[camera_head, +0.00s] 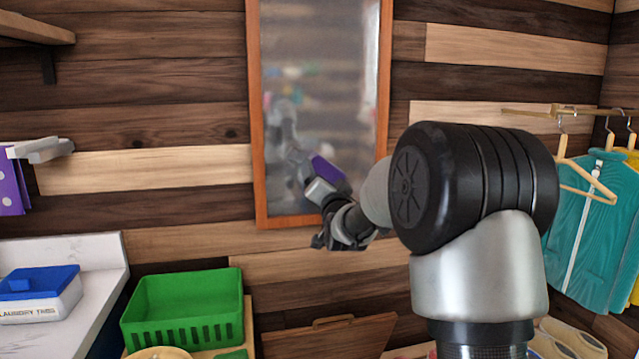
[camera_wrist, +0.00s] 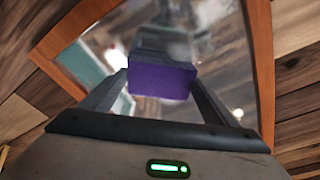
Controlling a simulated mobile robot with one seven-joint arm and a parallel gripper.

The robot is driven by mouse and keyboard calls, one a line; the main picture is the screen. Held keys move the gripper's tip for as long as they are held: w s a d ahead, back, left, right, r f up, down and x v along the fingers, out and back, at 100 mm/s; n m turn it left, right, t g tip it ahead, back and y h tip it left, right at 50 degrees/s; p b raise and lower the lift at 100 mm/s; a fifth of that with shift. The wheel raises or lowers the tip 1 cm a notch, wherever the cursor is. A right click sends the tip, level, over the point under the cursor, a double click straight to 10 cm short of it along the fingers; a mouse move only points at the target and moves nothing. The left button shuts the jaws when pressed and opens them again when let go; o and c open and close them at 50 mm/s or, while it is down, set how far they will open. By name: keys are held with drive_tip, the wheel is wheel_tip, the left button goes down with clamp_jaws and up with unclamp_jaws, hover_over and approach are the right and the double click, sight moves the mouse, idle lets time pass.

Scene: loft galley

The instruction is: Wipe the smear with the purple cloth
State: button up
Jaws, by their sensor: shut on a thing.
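My gripper (camera_head: 320,190) is shut on the purple cloth (camera_head: 328,171), a folded block-like pad. The cloth also shows between the two fingers in the wrist view (camera_wrist: 162,81). Both are at the lower part of a tall mirror (camera_head: 318,85) with an orange-brown wooden frame, on the plank wall. The arm's dim reflection shows left of the cloth. I cannot tell whether the cloth touches the glass. The glass looks hazy, and I cannot make out a distinct smear on it; my gripper and cloth hide part of the lower glass.
A green basket (camera_head: 185,310) stands below left. A white tub with a blue lid (camera_head: 38,290) sits on a pale counter. A purple dotted cloth (camera_head: 10,185) hangs at the far left. Teal garments (camera_head: 583,235) hang on hangers at right.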

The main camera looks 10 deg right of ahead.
sight(316, 169)
drive_tip(key=shift+d+b, duration=0.65)
drive_tip(key=shift+d, duration=1.2)
drive_tip(key=shift+r+p, duration=0.5)
drive_tip(key=shift+r, duration=0.65)
drive_tip(key=shift+a+f+b, duration=0.1)
drive_tip(key=shift+a+b, duration=1.5)
drive_tip(key=shift+a, duration=3.95)
drive_tip(key=shift+r+p, duration=0.4)
drive_tip(key=shift+r, duration=0.9)
drive_tip(key=shift+d+f+b, duration=0.1)
drive_tip(key=shift+d+b, duration=0.4)
drive_tip(key=shift+d, duration=5.1)
